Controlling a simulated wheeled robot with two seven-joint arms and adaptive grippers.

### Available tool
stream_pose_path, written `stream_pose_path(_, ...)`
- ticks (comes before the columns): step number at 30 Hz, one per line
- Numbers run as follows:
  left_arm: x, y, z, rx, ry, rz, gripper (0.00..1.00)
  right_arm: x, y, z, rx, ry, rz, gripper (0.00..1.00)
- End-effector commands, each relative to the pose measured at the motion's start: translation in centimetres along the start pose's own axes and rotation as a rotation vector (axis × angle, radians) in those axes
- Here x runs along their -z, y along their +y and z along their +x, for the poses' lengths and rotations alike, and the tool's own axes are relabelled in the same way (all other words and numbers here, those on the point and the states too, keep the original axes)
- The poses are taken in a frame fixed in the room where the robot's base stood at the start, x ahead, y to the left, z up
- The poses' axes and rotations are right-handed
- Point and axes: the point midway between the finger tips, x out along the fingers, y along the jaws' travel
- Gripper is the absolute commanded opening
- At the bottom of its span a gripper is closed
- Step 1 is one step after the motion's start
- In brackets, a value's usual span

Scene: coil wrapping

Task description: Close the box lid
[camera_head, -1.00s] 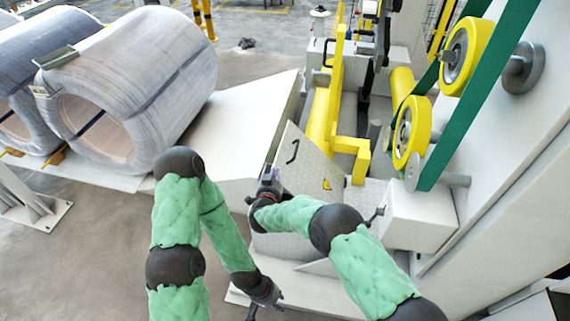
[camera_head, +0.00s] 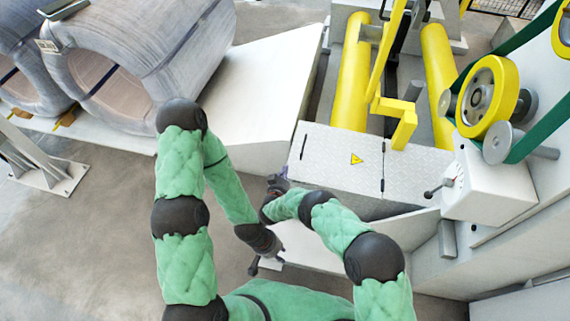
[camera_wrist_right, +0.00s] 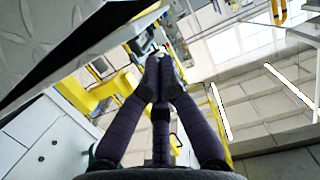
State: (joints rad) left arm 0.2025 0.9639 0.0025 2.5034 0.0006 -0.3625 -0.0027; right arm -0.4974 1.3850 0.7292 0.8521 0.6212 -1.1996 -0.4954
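The box lid (camera_head: 335,158) is a light grey chequered metal panel with a yellow warning triangle. In the head view it lies about level with the neighbouring panel (camera_head: 415,172); whether it rests fully down I cannot tell. A dark strip, perhaps its handle (camera_head: 304,146), shows near its left edge. My right gripper (camera_head: 276,184) is beside the lid's near left corner; contact is unclear. In the right wrist view its fingertips (camera_wrist_right: 158,58) meet with nothing visible between them, and chequered plate (camera_wrist_right: 60,35) fills the upper left. My left gripper (camera_head: 265,265) hangs lower, its fingers unclear.
Yellow rollers (camera_head: 352,75) and a yellow bracket (camera_head: 395,122) stand behind the box. A yellow wheel (camera_head: 487,97) with a green belt is at right. Large wrapped coils (camera_head: 150,50) lie at left. Open floor (camera_head: 70,240) is at lower left.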

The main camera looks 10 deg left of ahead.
Motion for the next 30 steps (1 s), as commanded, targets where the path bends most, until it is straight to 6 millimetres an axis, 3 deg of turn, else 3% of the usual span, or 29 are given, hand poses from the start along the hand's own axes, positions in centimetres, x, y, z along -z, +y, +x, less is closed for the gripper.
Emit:
stream_pose_path(4,0.0,0.0,0.1,0.000,0.000,0.000,0.31,-2.1,-0.2,0.5,0.000,-0.002,0.000,0.00)
stream_pose_path(10,0.0,-0.1,0.1,0.000,0.000,0.000,0.31,-3.6,-0.5,0.9,0.001,-0.001,0.000,0.00)
stream_pose_path(30,0.0,-0.1,0.2,0.000,0.000,0.000,0.31,-4.8,-0.4,0.9,0.002,-0.011,-0.002,0.00)
